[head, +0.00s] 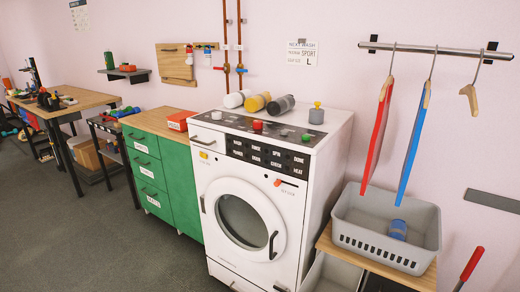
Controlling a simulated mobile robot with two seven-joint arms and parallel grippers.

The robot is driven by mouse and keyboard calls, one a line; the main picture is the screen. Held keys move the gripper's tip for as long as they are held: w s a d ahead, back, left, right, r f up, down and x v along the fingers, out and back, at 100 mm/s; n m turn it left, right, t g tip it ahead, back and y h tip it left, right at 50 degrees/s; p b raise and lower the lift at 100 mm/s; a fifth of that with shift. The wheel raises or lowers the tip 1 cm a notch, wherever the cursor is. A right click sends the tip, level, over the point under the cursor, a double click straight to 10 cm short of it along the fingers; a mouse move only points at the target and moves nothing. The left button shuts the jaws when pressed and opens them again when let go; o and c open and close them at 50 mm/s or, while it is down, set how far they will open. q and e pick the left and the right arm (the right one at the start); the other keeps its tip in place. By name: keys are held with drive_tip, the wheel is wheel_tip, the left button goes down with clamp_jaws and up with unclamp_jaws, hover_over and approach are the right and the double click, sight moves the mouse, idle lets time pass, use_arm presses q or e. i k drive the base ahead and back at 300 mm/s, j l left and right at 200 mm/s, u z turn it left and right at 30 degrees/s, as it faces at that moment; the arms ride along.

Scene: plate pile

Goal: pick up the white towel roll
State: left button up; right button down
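The white towel roll (236,99) lies on its side on top of the white washing machine (322,160), near its back left edge by the wall. A yellow roll (256,102) lies just to its right, very close to it. A dark grey roll (281,104) lies to the right of the yellow one. Neither of my grippers shows in the head view.
A grey pot with a yellow top (316,114) stands right of the rolls. The raised control panel (262,126) with knobs is in front. A green cabinet (175,180) adjoins on the left. A grey basket (370,230) and hanging red and blue items are on the right.

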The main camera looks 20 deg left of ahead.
sight(232, 101)
drive_tip(key=j+u, duration=0.1)
drive_tip(key=u, duration=0.6)
drive_tip(key=i+j+u, duration=0.1)
drive_tip(key=u, duration=0.3)
drive_tip(key=i+j+u, duration=0.1)
drive_tip(key=u, duration=0.3)
drive_tip(key=i+u, duration=0.25)
drive_tip(key=u, duration=0.15)
drive_tip(key=i+j+z, duration=0.1)
drive_tip(key=i, duration=2.55)
drive_tip(key=i+z, duration=0.1)
drive_tip(key=z, duration=0.35)
drive_tip(key=j+z, duration=0.1)
drive_tip(key=z, duration=0.4)
drive_tip(key=i+j+z, duration=0.1)
drive_tip(key=z, duration=0.35)
